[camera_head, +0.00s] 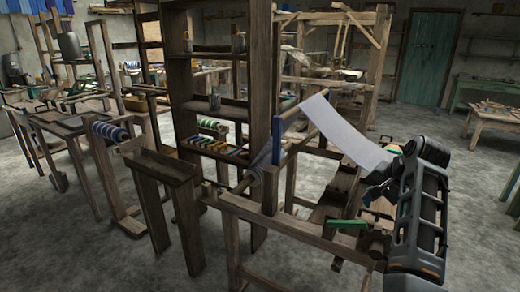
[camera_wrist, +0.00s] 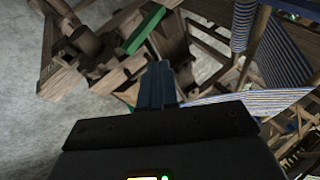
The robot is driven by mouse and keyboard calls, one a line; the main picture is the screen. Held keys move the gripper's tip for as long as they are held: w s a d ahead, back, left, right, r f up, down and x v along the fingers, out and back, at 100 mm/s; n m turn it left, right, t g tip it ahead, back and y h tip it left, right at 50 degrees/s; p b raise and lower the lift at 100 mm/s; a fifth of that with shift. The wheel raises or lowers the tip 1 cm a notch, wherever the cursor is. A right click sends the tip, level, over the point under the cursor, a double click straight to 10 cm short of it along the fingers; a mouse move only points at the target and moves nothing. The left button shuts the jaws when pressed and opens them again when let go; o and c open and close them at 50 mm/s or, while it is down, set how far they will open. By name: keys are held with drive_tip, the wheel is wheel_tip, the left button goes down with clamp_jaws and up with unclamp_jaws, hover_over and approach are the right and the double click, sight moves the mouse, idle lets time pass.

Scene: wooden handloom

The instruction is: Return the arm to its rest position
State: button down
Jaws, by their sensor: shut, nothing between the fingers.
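My arm (camera_head: 425,205) is raised at the right of the head view, in front of the wooden handloom (camera_head: 290,232). My gripper (camera_wrist: 158,84) shows in the wrist view with its fingers together and nothing between them. In the head view the gripper is hard to make out beside the arm. A green piece (camera_head: 347,224) lies on the loom's near right part. It also shows in the wrist view (camera_wrist: 145,30), beyond the fingertips and apart from them.
A tall wooden shelf (camera_head: 178,85) stands behind the loom, with colored spools (camera_head: 215,147) on a low shelf. Blue striped cloth (camera_wrist: 285,58) hangs right of the fingers in the wrist view. Bare floor (camera_head: 465,190) lies right of my arm, before a small table (camera_head: 497,116).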

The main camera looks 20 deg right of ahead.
drive_tip(key=shift+f, duration=0.1)
drive_tip(key=s+a+f+n+h, duration=0.1)
drive_tip(key=s+f+n+h, duration=0.2)
drive_tip(key=s+f, duration=0.65)
drive_tip(key=s+a+f+n+t+h, duration=0.1)
drive_tip(key=s+a+f+n+t, duration=0.3)
drive_tip(key=s+a, duration=0.65)
drive_tip(key=s+a+r+n+t+y, duration=0.1)
drive_tip(key=s+a+r+n, duration=0.1)
drive_tip(key=s+a+r, duration=0.2)
drive_tip(key=s+a+r+n+t+y, duration=0.1)
drive_tip(key=s+a+r, duration=0.4)
drive_tip(key=s, duration=0.8)
drive_tip(key=s+a+r+n+t+y, duration=0.2)
drive_tip(key=s+a+r, duration=0.3)
drive_tip(key=s+a, duration=0.3)
drive_tip(key=shift+s+a+n, duration=0.2)
drive_tip(key=shift+a+n, duration=0.1)
drive_tip(key=shift+n, duration=0.5)
drive_tip(key=shift+r, duration=0.15)
